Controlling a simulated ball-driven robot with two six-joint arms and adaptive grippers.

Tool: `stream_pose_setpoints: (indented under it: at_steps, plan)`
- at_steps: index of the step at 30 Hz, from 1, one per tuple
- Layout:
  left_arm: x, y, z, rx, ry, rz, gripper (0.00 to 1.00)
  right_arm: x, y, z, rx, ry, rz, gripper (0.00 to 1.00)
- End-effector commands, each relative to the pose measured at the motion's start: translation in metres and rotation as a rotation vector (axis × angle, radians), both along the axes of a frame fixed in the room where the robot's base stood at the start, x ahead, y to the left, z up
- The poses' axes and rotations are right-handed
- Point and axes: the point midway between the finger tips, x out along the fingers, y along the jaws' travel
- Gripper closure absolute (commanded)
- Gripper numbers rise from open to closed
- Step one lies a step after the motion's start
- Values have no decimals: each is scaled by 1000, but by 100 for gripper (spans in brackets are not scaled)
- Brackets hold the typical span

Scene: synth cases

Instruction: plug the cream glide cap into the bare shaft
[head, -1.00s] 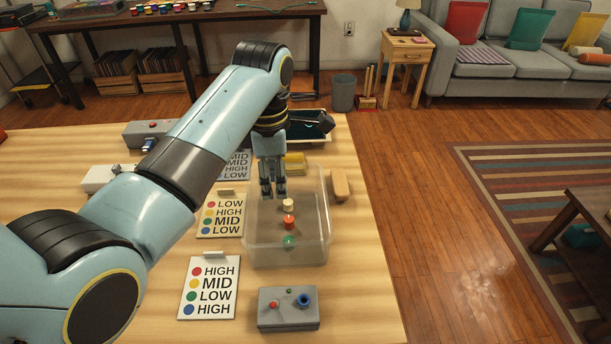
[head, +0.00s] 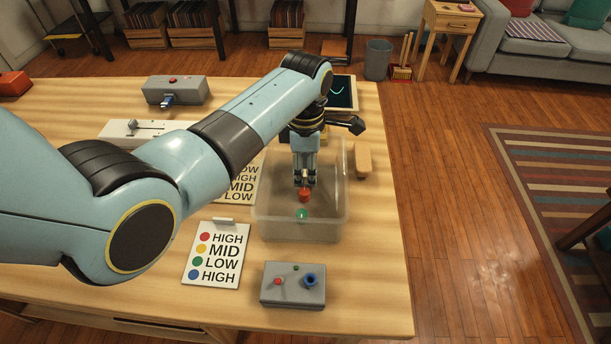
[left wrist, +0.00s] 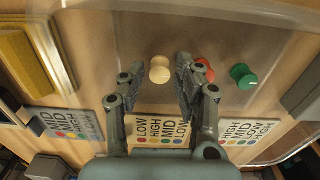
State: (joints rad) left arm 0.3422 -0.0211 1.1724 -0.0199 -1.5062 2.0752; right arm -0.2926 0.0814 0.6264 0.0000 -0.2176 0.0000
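The cream glide cap (left wrist: 160,69) is a small round cap in the clear bin (head: 342,216). In the left wrist view it lies between the two fingertips, with a gap visible on each side. My left gripper (head: 304,180) points down inside the bin outline and is open around the cap; in the head view its fingers mostly hide the cap. A white panel (head: 120,132) with a slot and a small dark stub stands left of the bin, partly behind my arm. I cannot tell whether that stub is the bare shaft. My right gripper is not in view.
A red cap (left wrist: 204,70) sits close by the right finger, and a green cap (left wrist: 243,76) lies beyond it. A grey box (head: 292,291) with knobs is at the front. A label card (head: 217,256) lies left of it. A wooden block (head: 363,161) stands right of the bin.

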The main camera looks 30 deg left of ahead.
Motion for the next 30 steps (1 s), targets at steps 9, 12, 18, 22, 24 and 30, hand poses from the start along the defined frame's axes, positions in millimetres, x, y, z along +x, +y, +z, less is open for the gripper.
stream_pose_setpoints:
  at_steps: [9,12,18,22,24,30]
  plan:
    - [0,0,-7,0,-1,0,68,-8,0,-2,0,13,0,60]
    - [0,0,-7,0,-1,0,82,-13,0,-2,-1,20,-1,60]
    - [0,0,-7,0,-1,0,95,-14,0,-2,-1,22,-1,60]
    - [0,0,-7,0,-1,0,95,-13,0,-2,0,21,-1,60]
    - [1,0,-3,1,-3,0,95,-13,0,-1,0,20,0,60]
    - [1,0,31,0,-6,0,95,-10,1,7,2,16,-1,60]
